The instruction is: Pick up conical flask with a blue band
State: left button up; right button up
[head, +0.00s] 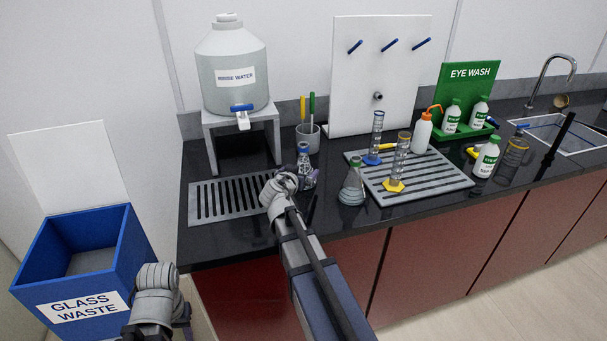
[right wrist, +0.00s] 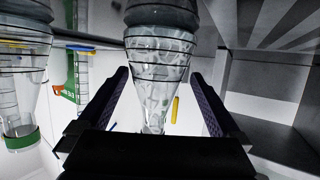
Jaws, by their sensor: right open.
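The conical flask with a blue band (head: 303,152) stands on the dark counter just right of the left drain grate in the head view. My right gripper (head: 308,179) is at this flask and partly covers its lower body. In the right wrist view, which is upside down, the flask (right wrist: 160,62) lies between the two fingers of the open gripper (right wrist: 160,78). A gap shows beside the neck, and the band is hidden there. Of my left arm, only a grey part shows at the lower left; its fingers do not show.
A green-banded flask (head: 351,188) stands right of my right gripper and shows in the right wrist view (right wrist: 22,138). A grey rack (head: 440,183) holds two cylinders. A brush cup (head: 308,139) stands behind. The blue glass waste bin (head: 105,262) is at left.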

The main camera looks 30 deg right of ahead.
aim_at(306, 166)
jog(key=x, duration=0.2)
jog(key=b+x, duration=0.1)
jog(key=x, duration=0.2)
jog(key=shift+d+r, duration=0.2)
jog(key=shift+s, duration=0.1)
jog(key=shift+r, duration=0.1)
jog(key=c, duration=1.4)
